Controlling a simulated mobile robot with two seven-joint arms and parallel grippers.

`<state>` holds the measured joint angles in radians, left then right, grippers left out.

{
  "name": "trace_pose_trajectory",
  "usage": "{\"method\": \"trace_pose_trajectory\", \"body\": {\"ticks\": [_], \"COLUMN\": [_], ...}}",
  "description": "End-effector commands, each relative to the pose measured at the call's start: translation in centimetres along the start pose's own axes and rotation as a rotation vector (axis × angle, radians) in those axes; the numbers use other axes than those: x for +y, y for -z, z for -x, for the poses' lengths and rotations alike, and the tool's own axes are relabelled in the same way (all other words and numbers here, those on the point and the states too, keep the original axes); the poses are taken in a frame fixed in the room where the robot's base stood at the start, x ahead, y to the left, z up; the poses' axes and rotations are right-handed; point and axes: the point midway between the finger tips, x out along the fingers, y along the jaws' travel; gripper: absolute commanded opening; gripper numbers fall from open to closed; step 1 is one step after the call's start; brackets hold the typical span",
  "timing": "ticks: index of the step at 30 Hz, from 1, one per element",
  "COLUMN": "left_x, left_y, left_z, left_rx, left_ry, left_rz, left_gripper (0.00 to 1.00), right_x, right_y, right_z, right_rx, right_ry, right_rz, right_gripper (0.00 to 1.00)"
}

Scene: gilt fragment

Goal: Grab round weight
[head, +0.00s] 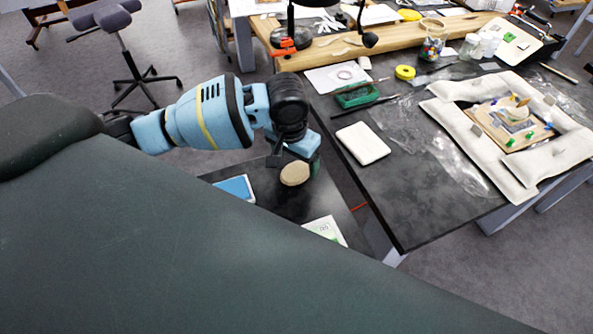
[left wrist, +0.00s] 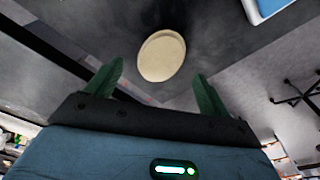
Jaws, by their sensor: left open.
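The round weight is a beige disc (head: 295,174) lying on a dark lower surface (head: 285,207) in the head view. It also shows in the left wrist view (left wrist: 162,56), beyond and between the fingertips. My left gripper (head: 296,160) is just above and beside the disc in the head view, partly hidden by its own wrist. In the left wrist view the two green fingers (left wrist: 159,80) are spread wide with nothing between them. A gap seems to remain between the fingertips and the disc. My right gripper is not in view.
A blue-topped pad (head: 235,188) lies left of the disc, and a white card (head: 325,230) lies below it. The higher black table (head: 420,215) stands close on the right, with a white block (head: 363,144) near its edge. A padded frame (head: 505,175) holds a fragment farther right.

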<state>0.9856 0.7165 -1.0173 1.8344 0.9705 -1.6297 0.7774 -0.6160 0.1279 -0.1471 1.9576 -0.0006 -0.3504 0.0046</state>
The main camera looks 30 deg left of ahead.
Motion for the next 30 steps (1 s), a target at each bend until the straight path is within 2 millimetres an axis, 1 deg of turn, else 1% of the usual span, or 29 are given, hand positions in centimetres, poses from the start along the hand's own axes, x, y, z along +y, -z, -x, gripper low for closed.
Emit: {"method": "trace_pose_trajectory", "body": {"ticks": [1,6,9,15,16,27,29,30], "left_x": [0.0,0.0,0.1,0.1,0.1,0.1,0.0,0.1], "left_y": [-0.2,-0.2,-0.2,-0.2,-0.2,-0.2,-0.2,-0.1], "left_z": [-1.0,-3.0,-3.4,-3.4,-3.4,-3.3,-3.3,-3.3], "left_rx": [-0.006,-0.004,0.000,0.001,0.001,0.001,0.001,0.002], "left_ry": [0.000,0.001,0.000,0.000,0.000,0.000,0.000,0.000], "left_rz": [0.000,0.001,0.000,0.000,0.000,0.000,0.000,0.000], "left_gripper": [0.81,0.81,0.81,0.81,0.80,0.31,0.24,0.24], "right_x": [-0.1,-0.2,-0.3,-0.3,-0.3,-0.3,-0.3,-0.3], "right_y": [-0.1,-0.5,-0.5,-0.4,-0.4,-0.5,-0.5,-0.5], "right_z": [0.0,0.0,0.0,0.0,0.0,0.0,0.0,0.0], "right_rx": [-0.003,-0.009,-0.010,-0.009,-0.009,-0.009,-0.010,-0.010], "right_ry": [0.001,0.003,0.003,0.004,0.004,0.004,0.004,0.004], "right_rz": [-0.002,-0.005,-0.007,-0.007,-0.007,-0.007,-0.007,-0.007], "right_gripper": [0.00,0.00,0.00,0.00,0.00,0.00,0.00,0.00]}}
